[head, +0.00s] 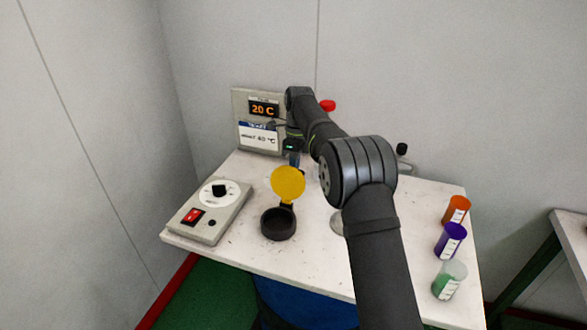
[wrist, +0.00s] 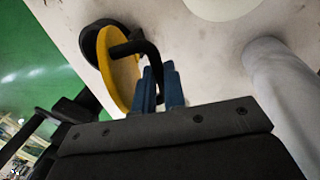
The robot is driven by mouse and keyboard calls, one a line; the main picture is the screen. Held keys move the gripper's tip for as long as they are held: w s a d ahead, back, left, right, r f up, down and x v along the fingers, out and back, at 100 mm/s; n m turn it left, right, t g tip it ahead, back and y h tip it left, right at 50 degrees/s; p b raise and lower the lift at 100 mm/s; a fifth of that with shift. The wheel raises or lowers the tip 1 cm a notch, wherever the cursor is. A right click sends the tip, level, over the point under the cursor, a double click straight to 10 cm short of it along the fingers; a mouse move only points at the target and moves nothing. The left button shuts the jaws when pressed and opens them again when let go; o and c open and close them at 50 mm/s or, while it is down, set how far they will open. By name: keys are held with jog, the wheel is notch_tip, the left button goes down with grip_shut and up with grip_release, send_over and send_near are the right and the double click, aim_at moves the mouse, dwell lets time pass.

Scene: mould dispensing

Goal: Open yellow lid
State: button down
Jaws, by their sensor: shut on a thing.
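The yellow lid (head: 288,184) stands raised and steeply tilted on its hinge behind the round black mould (head: 278,224), whose opening shows. In the wrist view, the lid (wrist: 122,84) is seen nearly edge-on, with a curved black handle (wrist: 127,48) on its outer face. The mould's dark rim (wrist: 91,42) is partly hidden behind it. My gripper (wrist: 160,88), with blue fingers, is shut on the end of this handle. In the head view, my gripper (head: 293,159) is just behind and above the lid, and its hold is hidden.
A control box (head: 208,211) with a knob and red switch sits left. A display panel (head: 259,120) reading 20 C stands behind. Orange (head: 456,210), purple (head: 450,240) and green (head: 449,280) containers line the right edge. A red-topped item (head: 328,106) is partly hidden by my arm.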

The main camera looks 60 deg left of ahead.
jog(key=shift+w+f, duration=0.25)
jog(key=shift+w, duration=0.05)
jog(key=c, duration=1.5)
grip_release()
jog(key=shift+a, duration=0.15)
jog(key=shift+r, duration=0.1)
jog(key=shift+v, duration=3.7)
